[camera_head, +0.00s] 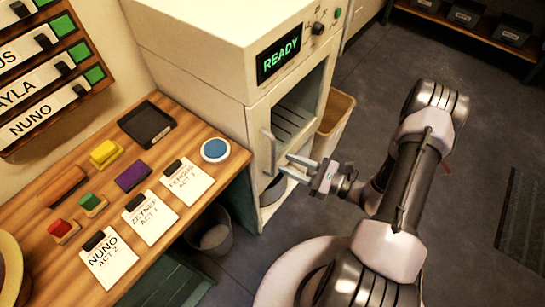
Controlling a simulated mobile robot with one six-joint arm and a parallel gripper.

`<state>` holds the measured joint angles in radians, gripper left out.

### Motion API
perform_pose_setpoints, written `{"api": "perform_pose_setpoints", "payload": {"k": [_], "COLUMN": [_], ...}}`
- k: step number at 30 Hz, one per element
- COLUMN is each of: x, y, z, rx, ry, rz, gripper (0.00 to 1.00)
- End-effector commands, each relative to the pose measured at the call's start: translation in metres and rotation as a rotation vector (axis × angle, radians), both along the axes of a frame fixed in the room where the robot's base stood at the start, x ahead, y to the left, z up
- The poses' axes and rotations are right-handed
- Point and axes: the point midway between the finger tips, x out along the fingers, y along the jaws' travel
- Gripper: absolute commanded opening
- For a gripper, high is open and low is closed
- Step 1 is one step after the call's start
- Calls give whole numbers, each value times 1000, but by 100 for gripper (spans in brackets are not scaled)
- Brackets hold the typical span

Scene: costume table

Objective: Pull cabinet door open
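The cream cabinet (200,45) stands at the back centre, with a green READY display (279,54) on its upper front. Below the display, a framed door area shows a dark interior with slatted racks (291,122). I cannot tell whether this is a window in a shut door or an opening. A pale upright handle (270,153) stands out at the left side of the front. My gripper (286,163) is just right of the handle, its two fingers apart and pointing left at it. The fingers look empty; whether one touches the handle is unclear.
A wooden table (200,135) at left holds name cards, coloured blocks, a black tray (147,124) and a blue round pad (215,150). A dark bin (213,235) stands on the floor between table and cabinet. A tan bin (338,113) is right of the cabinet.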

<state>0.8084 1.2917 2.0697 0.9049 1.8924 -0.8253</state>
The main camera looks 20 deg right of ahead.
Motion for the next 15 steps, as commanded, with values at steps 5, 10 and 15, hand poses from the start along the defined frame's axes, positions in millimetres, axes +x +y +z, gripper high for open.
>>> {"api": "perform_pose_setpoints", "payload": {"k": [5,10,15], "x": [26,38,40], "y": [29,41,44], "z": [-2,-1,0], "rx": [0,-1,0], "ry": [0,1,0], "rz": [4,2,2], "gripper": [34,34,34]}}
